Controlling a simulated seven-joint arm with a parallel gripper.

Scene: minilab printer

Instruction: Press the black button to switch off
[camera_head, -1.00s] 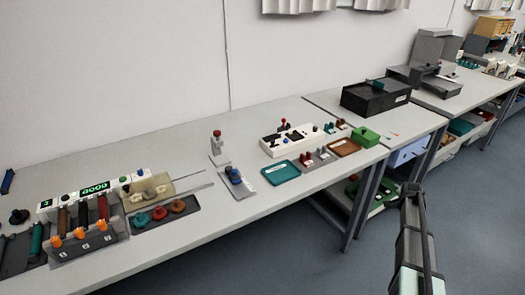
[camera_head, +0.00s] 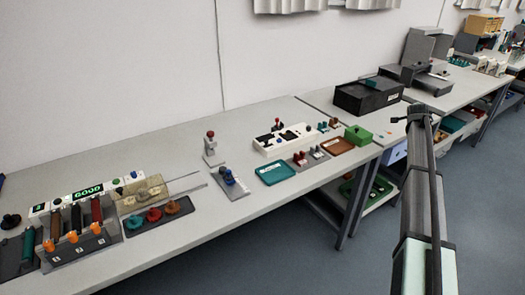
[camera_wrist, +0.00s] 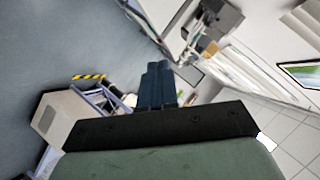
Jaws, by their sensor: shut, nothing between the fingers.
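A white panel (camera_head: 75,200) with a lit green display stands at the back of the long bench, at the lower left in the head view. A green button (camera_head: 115,182) and a dark, apparently black button (camera_head: 133,175) sit at its right end. The dark button is small, so its exact colour is hard to tell. In the wrist view my gripper (camera_wrist: 158,70) has its two dark fingers together, shut and empty, in free air. My arm rises at the right of the head view, far from the panel. The panel is not recognisable in the wrist view.
Before the panel stands a grey rack (camera_head: 82,248) with coloured rolls and orange knobs. A tray (camera_head: 160,217) of round pieces lies to its right. Farther right are a white control box (camera_head: 287,146) and a black box (camera_head: 366,98). Floor is clear before the bench.

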